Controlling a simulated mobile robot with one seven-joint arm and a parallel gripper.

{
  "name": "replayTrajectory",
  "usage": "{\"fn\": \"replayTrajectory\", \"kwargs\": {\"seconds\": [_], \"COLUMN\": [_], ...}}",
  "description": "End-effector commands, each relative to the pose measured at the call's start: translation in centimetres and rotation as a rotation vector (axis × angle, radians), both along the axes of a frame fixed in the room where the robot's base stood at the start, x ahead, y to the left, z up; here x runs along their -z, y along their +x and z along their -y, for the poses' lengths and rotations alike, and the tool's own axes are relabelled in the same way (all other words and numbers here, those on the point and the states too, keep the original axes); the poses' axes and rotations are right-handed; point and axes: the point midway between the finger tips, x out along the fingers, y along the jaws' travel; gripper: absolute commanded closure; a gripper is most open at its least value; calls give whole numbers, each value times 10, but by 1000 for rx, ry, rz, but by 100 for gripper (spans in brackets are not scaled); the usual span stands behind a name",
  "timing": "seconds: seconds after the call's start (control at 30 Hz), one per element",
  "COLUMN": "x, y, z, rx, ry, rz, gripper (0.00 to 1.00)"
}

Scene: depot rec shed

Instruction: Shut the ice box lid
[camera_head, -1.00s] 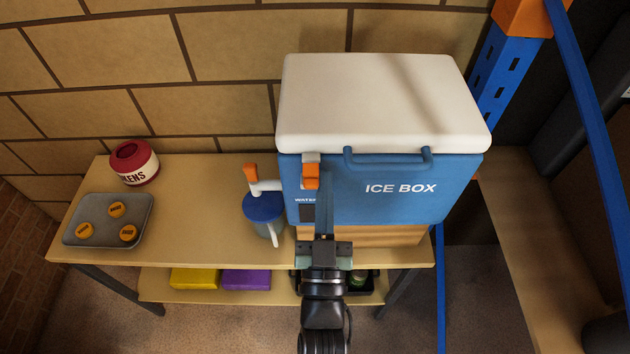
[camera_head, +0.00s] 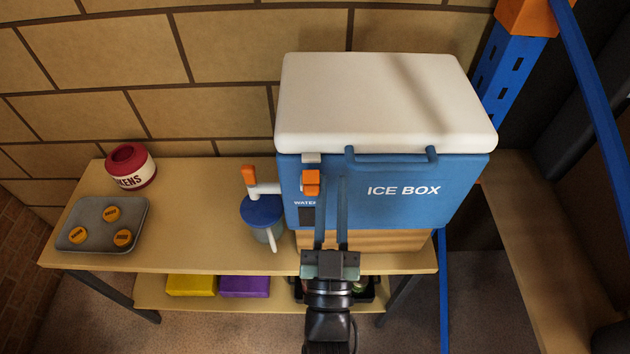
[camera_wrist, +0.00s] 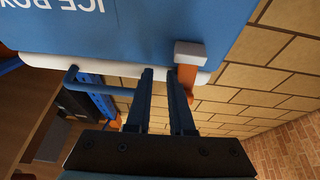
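The blue ice box (camera_head: 400,205) stands on a wooden table. Its white lid (camera_head: 385,100) lies across the top, with no gap seen from above; I cannot tell whether it is fully seated. An orange and pale grey piece (camera_head: 311,183) sits at the front left, below the lid's edge; it also shows in the wrist view (camera_wrist: 188,75). A blue bar handle (camera_head: 392,160) is on the front. My gripper (camera_head: 332,182) is open and empty in front of the box, its fingers just right of the orange piece. The wrist view shows the fingers (camera_wrist: 160,75) apart.
Left of the box are a blue-lidded jug (camera_head: 263,215) under an orange-handled tap (camera_head: 249,176), a red-and-white token pot (camera_head: 131,166) and a grey tray (camera_head: 92,237) with orange discs. A blue post (camera_head: 500,70) stands at the back right. A lower shelf (camera_head: 165,299) holds coloured items.

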Motion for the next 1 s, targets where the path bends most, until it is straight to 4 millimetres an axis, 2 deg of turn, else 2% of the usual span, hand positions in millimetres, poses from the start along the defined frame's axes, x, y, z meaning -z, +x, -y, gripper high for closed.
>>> {"fn": "replayTrajectory", "kwargs": {"seconds": [0.03,1.0], "x": [-2,24], "y": [-6,-71], "z": [-16,-11], "rx": [-30,-21], "ry": [-4,1], "rz": [11,1], "gripper": [40,40]}}
